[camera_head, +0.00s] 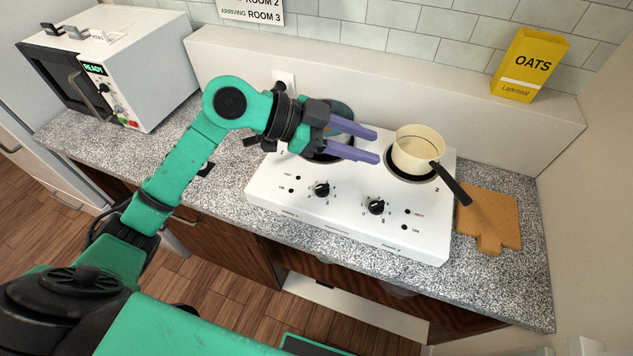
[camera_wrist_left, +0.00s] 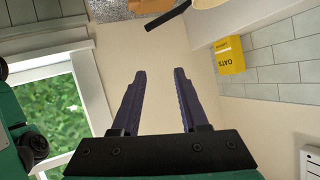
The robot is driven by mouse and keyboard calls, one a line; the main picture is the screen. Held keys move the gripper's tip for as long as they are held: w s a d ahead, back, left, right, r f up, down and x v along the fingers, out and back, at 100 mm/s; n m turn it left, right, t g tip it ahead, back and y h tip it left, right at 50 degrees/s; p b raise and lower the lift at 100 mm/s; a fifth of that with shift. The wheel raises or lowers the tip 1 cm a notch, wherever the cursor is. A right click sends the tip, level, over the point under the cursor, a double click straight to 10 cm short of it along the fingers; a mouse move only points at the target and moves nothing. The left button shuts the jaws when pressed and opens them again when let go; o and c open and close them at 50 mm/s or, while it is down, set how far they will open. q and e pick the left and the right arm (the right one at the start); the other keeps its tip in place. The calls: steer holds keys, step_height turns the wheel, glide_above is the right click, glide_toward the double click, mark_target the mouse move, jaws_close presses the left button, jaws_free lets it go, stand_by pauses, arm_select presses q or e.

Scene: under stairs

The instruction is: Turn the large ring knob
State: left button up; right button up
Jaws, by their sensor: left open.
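The white two-ring hob (camera_head: 300,212) has two black knobs on its sloping front, a left knob (camera_head: 322,189) and a right knob (camera_head: 376,206). The left ring, marked 1, is mostly hidden by my gripper and a dark round vessel (camera_head: 340,108). The right ring (camera_head: 411,177), marked 2, bears a cream saucepan (camera_head: 418,148). I cannot tell which ring is larger. My left gripper (camera_head: 377,146) is open and empty above the hob, behind the knobs and left of the saucepan. Its two purple fingers also show in the left wrist view (camera_wrist_left: 160,71). My right gripper is not in view.
The saucepan's black handle (camera_head: 451,184) juts over the hob's right edge towards a wooden board (camera_head: 489,219). A microwave (camera_head: 113,75) stands at the left. A yellow oats box (camera_head: 530,65) is on the back ledge. The space above the hob's front is clear.

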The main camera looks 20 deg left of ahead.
arm_select(q)
steer(key=w+a+f+n+y, duration=0.1)
steer(key=a+f+n+y, duration=0.2)
steer(key=a+f+y, duration=0.25)
steer(key=n+g+y, duration=0.2)
steer(key=n+y, duration=0.1)
steer(key=y, duration=0.1)
glide_toward(319, 187)
steer(key=shift+h, duration=0.25)
steer(key=p+x, duration=0.4)
steer(key=x, duration=0.4)
steer(key=shift+a, duration=0.15)
jaws_close()
